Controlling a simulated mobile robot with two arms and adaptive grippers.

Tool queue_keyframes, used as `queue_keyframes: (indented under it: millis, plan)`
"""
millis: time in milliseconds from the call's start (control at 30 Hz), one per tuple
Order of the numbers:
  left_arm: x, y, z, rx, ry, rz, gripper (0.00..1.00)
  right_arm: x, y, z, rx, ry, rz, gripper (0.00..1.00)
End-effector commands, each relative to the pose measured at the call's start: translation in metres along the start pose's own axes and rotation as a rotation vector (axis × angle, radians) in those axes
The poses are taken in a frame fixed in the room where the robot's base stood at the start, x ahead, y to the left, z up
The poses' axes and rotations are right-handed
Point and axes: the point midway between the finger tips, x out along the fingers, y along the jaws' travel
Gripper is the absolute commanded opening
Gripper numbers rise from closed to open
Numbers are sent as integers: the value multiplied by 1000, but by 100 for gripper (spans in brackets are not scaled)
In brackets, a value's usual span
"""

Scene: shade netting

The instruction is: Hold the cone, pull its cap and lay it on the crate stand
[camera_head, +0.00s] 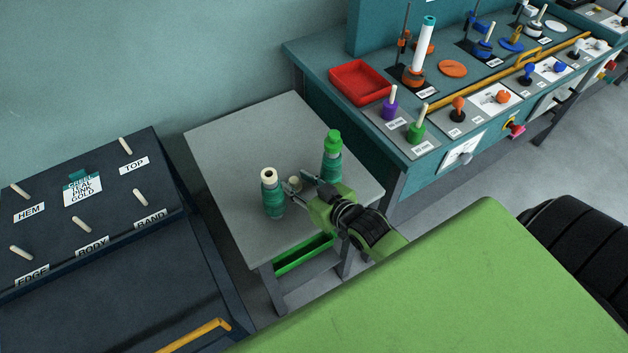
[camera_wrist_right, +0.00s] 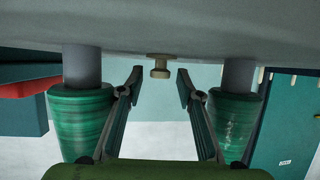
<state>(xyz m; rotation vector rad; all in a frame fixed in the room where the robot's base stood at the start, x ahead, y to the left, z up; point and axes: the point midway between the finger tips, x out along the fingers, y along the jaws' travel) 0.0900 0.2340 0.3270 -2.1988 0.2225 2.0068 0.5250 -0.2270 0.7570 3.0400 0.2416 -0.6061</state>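Two teal thread cones stand upright on the grey crate stand (camera_head: 235,150). The left cone (camera_head: 272,198) has a cream top with a dark centre; the right cone (camera_head: 331,170) has a green top (camera_head: 333,140). A small cream cap (camera_head: 295,183) rests on the stand between them. My right gripper (camera_head: 303,184) is low over the stand between the cones, its fingers apart and empty. In the right wrist view, which looks upside down, the cap (camera_wrist_right: 160,66) sits beyond and between the open fingertips (camera_wrist_right: 160,73), and a cone shows on each side. My left gripper is out of view.
A green crate (camera_head: 303,256) sits beneath the stand's top. A dark rack (camera_head: 120,220) with labelled pegs is at left. A teal bench (camera_head: 320,60) with a red tray (camera_head: 360,82), coloured knobs and a tall white tube is behind right. The stand's back half is clear.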

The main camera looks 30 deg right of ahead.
Motion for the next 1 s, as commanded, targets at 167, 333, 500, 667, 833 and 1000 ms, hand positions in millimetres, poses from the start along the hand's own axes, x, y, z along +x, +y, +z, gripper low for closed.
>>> queue_keyframes:
  millis: [167,333,500,667,833,1000]
  plan:
    - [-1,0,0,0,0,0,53,-38,0,1,-1,-3,-1,33]
    - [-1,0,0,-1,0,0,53,-68,0,1,0,-2,0,33]
    - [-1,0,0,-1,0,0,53,-87,0,1,1,-2,1,33]
    - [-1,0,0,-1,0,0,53,-94,0,0,1,-1,0,33]
    - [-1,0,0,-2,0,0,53,-95,0,0,1,-1,1,33]
    - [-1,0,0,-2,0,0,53,-96,-7,8,-1,-65,3,33]
